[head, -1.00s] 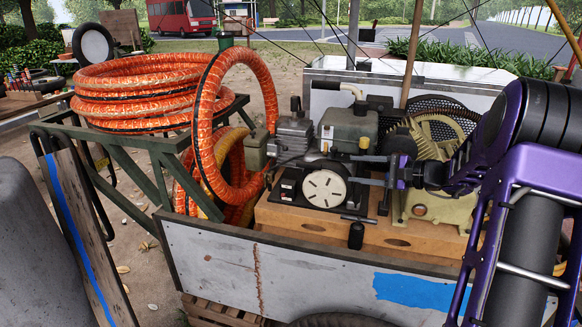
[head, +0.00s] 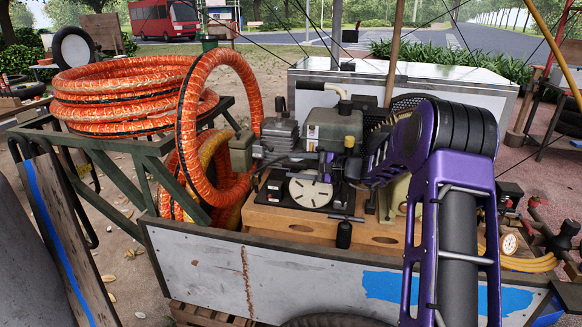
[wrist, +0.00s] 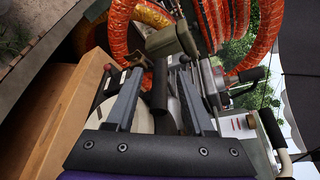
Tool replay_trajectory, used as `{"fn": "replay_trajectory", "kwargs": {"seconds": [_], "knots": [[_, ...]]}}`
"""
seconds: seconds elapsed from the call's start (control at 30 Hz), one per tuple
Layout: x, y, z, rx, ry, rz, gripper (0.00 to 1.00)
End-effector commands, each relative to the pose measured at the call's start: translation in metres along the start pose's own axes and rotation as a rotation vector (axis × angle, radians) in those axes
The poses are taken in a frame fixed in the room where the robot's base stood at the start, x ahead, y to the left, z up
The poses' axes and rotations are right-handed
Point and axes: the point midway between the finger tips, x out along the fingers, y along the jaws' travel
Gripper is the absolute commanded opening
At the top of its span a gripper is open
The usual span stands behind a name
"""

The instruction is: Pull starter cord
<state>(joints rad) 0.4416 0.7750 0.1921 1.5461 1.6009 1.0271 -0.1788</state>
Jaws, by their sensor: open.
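The engine (head: 334,130) stands on a wooden base in the cart. Its round pale starter cover (head: 310,192) faces me, and part of it shows in the wrist view (wrist: 143,113). A dark cylindrical grip (wrist: 160,88), seemingly the starter handle, appears between my fingers in the wrist view. I cannot tell whether the fingers touch it. My gripper (head: 322,169) is open, pointing left across the top of the starter cover. It also shows in the wrist view (wrist: 158,75). No cord can be made out.
Orange hose coils (head: 130,95) lie on a green frame at left, with one hose loop (head: 186,125) upright beside the engine. The cart's front wall (head: 210,265) stands below. A wooden post (head: 394,55) rises behind. A gauge and valve (head: 508,243) are at right.

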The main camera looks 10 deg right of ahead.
Motion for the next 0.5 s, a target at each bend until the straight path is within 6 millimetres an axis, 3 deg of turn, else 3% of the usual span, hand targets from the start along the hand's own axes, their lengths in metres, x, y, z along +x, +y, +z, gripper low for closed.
{"fn": "replay_trajectory", "kwargs": {"seconds": [0.2, 0.5], "knots": [[0.018, 0.000, 0.000, 0.000, 0.000, -0.001, 0.53], [0.019, 0.000, 0.000, 0.000, 0.000, -0.001, 0.51]]}}
